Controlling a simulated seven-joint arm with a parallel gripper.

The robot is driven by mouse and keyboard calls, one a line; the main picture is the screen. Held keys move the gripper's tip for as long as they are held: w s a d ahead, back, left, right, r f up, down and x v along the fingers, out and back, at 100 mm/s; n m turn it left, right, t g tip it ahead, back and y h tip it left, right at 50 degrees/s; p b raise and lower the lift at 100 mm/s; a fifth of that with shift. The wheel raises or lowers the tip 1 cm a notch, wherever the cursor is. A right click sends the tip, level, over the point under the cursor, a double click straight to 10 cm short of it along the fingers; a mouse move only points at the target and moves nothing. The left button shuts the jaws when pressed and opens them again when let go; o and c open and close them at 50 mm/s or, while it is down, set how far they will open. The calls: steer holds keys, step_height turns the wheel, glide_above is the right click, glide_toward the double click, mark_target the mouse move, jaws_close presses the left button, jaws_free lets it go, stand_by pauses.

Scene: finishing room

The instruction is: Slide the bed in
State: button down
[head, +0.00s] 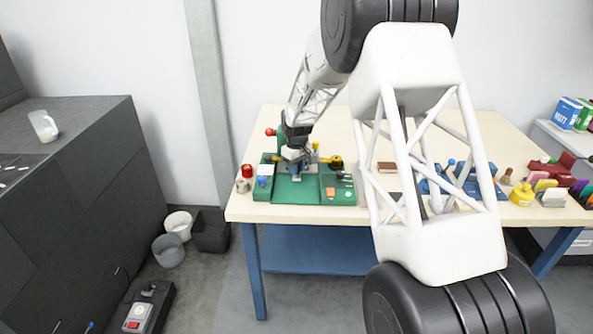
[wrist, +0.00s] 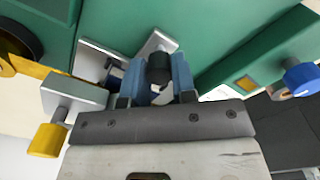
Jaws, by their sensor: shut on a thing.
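A green machine (head: 340,192) stands on the left part of the pale workbench, with grey metal parts near its middle. My gripper (head: 296,172) reaches down over it from above. In the wrist view, the two blue-grey fingers of my gripper (wrist: 157,78) are shut on a black round knob (wrist: 158,66). Grey metal plates (wrist: 100,62) lie just beyond the knob, between green surfaces (wrist: 226,38). I cannot clearly tell which part is the bed; the gripper hides much of the machine's middle.
A yellow knob (wrist: 47,140) is close on the left and a blue knob (wrist: 302,77) on the right in the wrist view. A red-topped container (head: 246,172) stands left of the machine. Blue tooling (head: 480,180) and several small items occupy the bench's right side (head: 545,190).

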steer(key=shift+w+r, duration=0.15)
steer(key=shift+w, duration=0.05)
steer(key=c, duration=0.9)
jaws_free()
steer(key=shift+d, duration=0.1)
steer(key=shift+r, duration=3.85)
steer(key=shift+s, duration=0.15)
